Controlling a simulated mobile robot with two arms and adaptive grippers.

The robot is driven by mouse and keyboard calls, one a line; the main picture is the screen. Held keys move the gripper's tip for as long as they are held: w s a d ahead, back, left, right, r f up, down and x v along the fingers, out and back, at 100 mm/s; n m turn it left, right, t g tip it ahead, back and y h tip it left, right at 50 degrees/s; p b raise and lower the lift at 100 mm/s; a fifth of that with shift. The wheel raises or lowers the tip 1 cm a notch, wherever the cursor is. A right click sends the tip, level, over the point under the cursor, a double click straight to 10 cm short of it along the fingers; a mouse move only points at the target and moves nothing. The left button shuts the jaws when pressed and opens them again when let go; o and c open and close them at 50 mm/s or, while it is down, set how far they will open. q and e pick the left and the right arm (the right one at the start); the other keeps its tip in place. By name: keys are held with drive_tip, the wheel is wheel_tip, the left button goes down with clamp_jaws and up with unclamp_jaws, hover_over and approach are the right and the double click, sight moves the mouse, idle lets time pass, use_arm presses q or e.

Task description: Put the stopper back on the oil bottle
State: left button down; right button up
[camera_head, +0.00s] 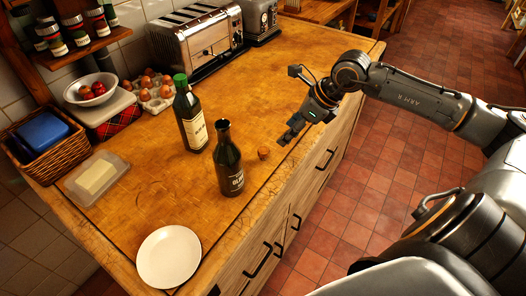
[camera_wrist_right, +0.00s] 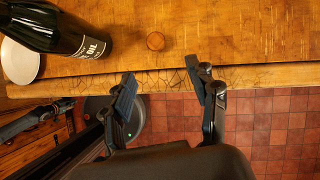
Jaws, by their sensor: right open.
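The oil bottle (camera_head: 228,160) is dark glass with an open top and stands upright on the wooden counter. In the right wrist view, its labelled body (camera_wrist_right: 60,32) shows at the upper left. The cork stopper (camera_head: 263,153) lies on the counter just right of the bottle. It also shows in the right wrist view (camera_wrist_right: 155,41), above and between the fingers. My right gripper (camera_head: 288,136) is open and empty, above the counter's front edge, a little right of the stopper and apart from it. Its fingers show in the wrist view (camera_wrist_right: 158,88).
A second dark bottle with a green cap (camera_head: 190,115) stands behind the oil bottle. A white plate (camera_head: 169,256) lies at the near left, and a butter dish (camera_head: 97,178) at the left. A toaster (camera_head: 200,40) stands at the back.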

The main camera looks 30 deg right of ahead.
sight(264, 150)
drive_tip(key=p+x, duration=0.1)
drive_tip(key=x, duration=0.5)
drive_tip(key=shift+w+a+f, duration=0.15)
drive_tip(key=shift+w+a, duration=0.05)
drive_tip(key=shift+w+a+f, duration=0.1)
drive_tip(key=shift+f, duration=0.2)
drive_tip(key=shift+a+f+p, duration=0.1)
drive_tip(key=shift+p, duration=0.35)
drive_tip(key=x, duration=0.1)
drive_tip(key=p+x, duration=0.1)
drive_tip(key=x, duration=0.1)
drive_tip(key=p+x, duration=0.1)
drive_tip(key=shift+w+a, duration=0.25)
drive_tip(key=shift+a, duration=0.1)
drive_tip(key=shift+w+f, duration=0.15)
drive_tip(key=shift+f, duration=0.15)
use_arm(q)
drive_tip(key=r, duration=0.1)
drive_tip(key=w+r, duration=0.1)
drive_tip(key=a+r, duration=0.1)
drive_tip(key=r, duration=0.1)
drive_tip(key=shift+w+r, duration=0.1)
drive_tip(key=shift+w, duration=0.1)
drive_tip(key=shift+d, duration=0.1)
use_arm(e)
drive_tip(key=c, duration=0.9)
